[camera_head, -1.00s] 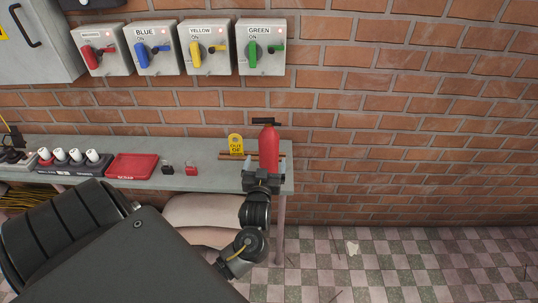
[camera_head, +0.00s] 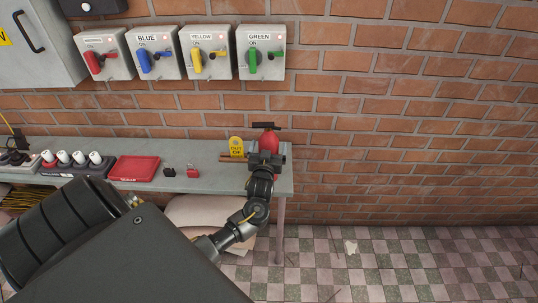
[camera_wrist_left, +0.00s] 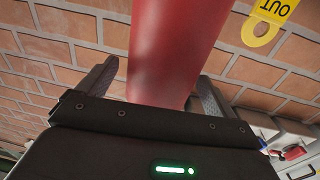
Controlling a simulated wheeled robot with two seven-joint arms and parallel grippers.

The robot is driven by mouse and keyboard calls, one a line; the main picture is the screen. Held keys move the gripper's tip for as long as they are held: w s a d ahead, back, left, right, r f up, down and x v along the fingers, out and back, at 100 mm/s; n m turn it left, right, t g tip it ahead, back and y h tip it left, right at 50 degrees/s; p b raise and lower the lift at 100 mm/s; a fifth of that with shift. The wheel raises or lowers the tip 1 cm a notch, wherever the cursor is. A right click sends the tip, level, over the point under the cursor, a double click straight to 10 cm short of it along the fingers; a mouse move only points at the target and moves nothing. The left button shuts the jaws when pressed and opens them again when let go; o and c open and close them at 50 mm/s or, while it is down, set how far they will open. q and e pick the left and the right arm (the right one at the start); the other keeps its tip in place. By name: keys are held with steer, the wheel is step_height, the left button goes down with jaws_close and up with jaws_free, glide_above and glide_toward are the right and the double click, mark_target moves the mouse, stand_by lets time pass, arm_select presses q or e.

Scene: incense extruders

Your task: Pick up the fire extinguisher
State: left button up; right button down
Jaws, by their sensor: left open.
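The red fire extinguisher (camera_head: 269,142) with a black top handle stands upright near the right end of the grey shelf (camera_head: 222,182), against the brick wall. My left gripper (camera_head: 267,157) is in front of it and hides its lower part in the head view. In the left wrist view the red body (camera_wrist_left: 170,50) lies between the two fingers of the left gripper (camera_wrist_left: 155,88). The fingers are apart, one on each side of the body, and a gap shows at the left finger. My right gripper is not in view.
A yellow tag (camera_head: 236,146) stands just left of the extinguisher. Left along the shelf are a red padlock (camera_head: 193,171), a black padlock (camera_head: 169,171), a red tray (camera_head: 134,168) and a strip of white-capped sockets (camera_head: 78,160). Several switch boxes (camera_head: 208,53) hang above.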

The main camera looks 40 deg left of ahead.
arm_select(q)
steer(key=shift+w+a, duration=0.25)
steer(key=shift+w, duration=0.25)
steer(key=shift+s, duration=0.1)
jaws_close()
steer(key=shift+r, duration=0.2)
